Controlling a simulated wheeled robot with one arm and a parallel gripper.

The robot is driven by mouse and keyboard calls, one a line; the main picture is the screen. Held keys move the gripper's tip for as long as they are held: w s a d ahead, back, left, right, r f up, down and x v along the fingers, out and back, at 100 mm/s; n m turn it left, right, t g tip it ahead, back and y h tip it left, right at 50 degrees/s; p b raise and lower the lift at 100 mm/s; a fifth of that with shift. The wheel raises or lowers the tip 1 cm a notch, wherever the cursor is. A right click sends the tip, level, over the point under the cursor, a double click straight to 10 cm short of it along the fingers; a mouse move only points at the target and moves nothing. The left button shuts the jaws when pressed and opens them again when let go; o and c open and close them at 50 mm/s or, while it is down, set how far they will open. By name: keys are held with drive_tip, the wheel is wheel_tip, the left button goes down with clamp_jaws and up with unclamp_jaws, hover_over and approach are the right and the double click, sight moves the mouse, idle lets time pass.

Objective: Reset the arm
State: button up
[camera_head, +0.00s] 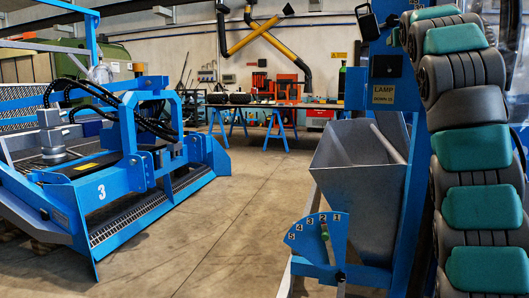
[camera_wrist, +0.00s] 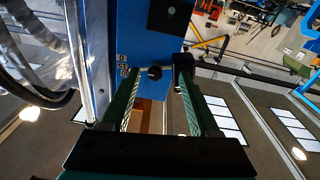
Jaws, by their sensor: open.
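My gripper (camera_wrist: 158,88) shows in the wrist view with its two dark green fingers apart. Nothing is held between them. Beyond the fingertips is a blue panel (camera_wrist: 152,45) with a small black knob (camera_wrist: 154,72). The knob appears between the fingertips; I cannot tell whether either finger touches it. In the head view my arm (camera_head: 478,160), teal and dark grey, rises along the right edge.
A blue post with a LAMP sign (camera_head: 383,95) and a grey metal hopper (camera_head: 345,165) stand close left of my arm. A numbered blue dial plate (camera_head: 312,238) is below. A blue machine (camera_head: 110,190) stands at left. Open floor (camera_head: 235,215) lies between.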

wheel_tip(320, 180, down, 14)
drive_tip(key=a+m+g, duration=0.1)
drive_tip(key=g, duration=0.5)
drive_tip(key=s+a+f+g+y+p, duration=0.1)
drive_tip(key=s+a+f+g+y, duration=0.15)
drive_tip(key=s+f, duration=0.5)
drive_tip(key=s+a+f+g+y, duration=0.1)
drive_tip(key=s+a+f+g, duration=0.2)
drive_tip(key=f, duration=0.7)
drive_tip(key=s+a+f+n+g, duration=0.1)
drive_tip(key=s+a+f, duration=0.3)
drive_tip(key=s+f, duration=0.5)
drive_tip(key=s+a+f+n+g+y+p, duration=0.1)
drive_tip(key=s+a+f+g, duration=0.3)
drive_tip(key=s+f, duration=0.6)
drive_tip(key=s+a+f+n+g+y, duration=0.1)
drive_tip(key=s+a+f+g, duration=0.2)
drive_tip(key=s+f, duration=0.7)
drive_tip(key=s+a, duration=0.1)
drive_tip(key=s, duration=0.9)
drive_tip(key=shift+s+a, duration=0.2)
drive_tip(key=shift+a, duration=0.05)
drive_tip(key=shift+g, duration=0.25)
drive_tip(key=shift+c, duration=0.9)
drive_tip(key=shift+d, duration=0.15)
